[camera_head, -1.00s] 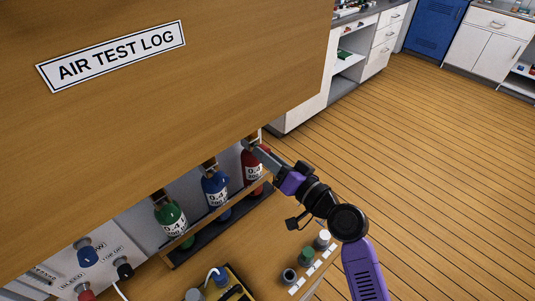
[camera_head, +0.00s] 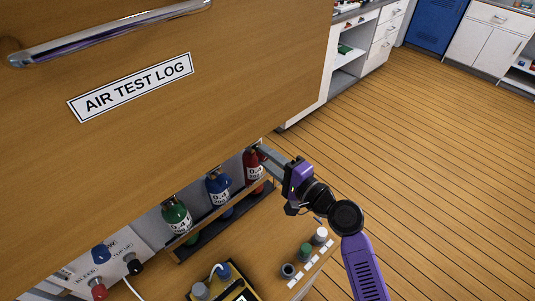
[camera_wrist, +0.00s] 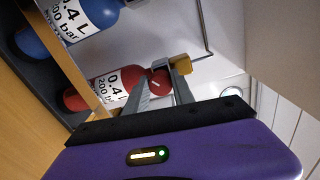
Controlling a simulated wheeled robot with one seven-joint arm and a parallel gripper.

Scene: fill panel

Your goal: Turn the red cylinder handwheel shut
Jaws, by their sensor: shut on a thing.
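The red cylinder (camera_head: 253,168) stands at the right end of a row of three small bottles under the wooden cabinet. In the wrist view the red cylinder (camera_wrist: 92,92) lies sideways in the picture, and its red round handwheel (camera_wrist: 159,83) is at its top end. My gripper (camera_head: 262,150) reaches in from the right to the top of this cylinder. In the wrist view my gripper (camera_wrist: 160,84) has one finger on each side of the handwheel and is shut on it. In the head view the fingers hide the handwheel.
The blue cylinder (camera_head: 219,187) and green cylinder (camera_head: 177,215) stand left in the same rack. The wooden cabinet front (camera_head: 150,120) overhangs them closely. A panel with knobs (camera_head: 98,265) is at lower left. Small pots (camera_head: 305,252) stand on the bench. Floor at right is clear.

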